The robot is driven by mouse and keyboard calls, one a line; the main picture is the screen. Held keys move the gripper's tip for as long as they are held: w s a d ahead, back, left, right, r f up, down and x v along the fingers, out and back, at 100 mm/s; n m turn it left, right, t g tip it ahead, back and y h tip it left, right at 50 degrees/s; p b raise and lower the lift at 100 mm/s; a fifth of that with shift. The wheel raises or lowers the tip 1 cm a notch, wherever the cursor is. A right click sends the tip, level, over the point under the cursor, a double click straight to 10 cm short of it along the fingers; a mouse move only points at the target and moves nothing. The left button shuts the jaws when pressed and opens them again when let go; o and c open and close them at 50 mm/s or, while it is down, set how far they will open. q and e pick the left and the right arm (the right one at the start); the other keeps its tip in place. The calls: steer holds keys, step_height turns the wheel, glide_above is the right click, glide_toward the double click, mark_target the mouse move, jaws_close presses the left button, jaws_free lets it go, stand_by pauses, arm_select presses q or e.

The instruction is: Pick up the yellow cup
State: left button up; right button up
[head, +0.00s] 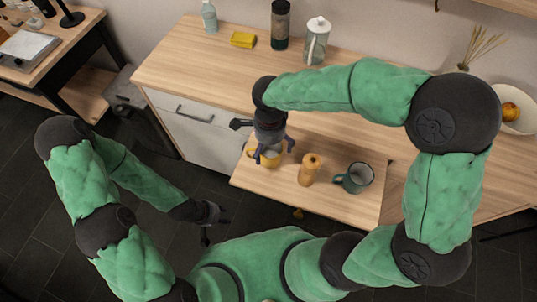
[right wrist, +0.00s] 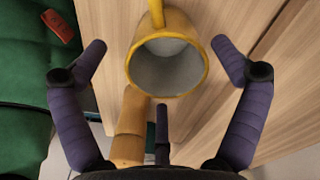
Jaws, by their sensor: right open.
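The yellow cup (head: 272,161) stands on the lower pull-out board, partly hidden under my right gripper (head: 274,151). In the right wrist view the cup (right wrist: 132,72) shows its open mouth, grey inside, with the handle at the top of the picture. My right gripper (right wrist: 161,55) is open, its purple fingers on either side of the cup and one below it in the picture. I see gaps between the fingers and the cup. My left gripper (head: 212,224) is low at the left, away from the board, with its fingers apart and empty.
A wooden mill (head: 309,169) stands close to the right of the cup, and a dark teal mug (head: 355,178) is further right. The counter (head: 190,70) behind holds a bottle (head: 209,17), yellow sponge (head: 243,40), dark jar (head: 280,25), pitcher (head: 317,42) and fruit bowl (head: 519,103).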

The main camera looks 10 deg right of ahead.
mark_target(270, 153)
steer(key=f+b, duration=0.1)
steer(key=f, duration=0.1)
steer(key=f+b, duration=0.1)
steer(key=f, duration=0.2)
steer(key=shift+w, duration=0.2)
steer(key=shift+r, duration=0.1)
steer(key=c, duration=1.4)
step_height(270, 153, up, 10)
steer(key=p, duration=0.3)
steer(key=shift+p, duration=0.4)
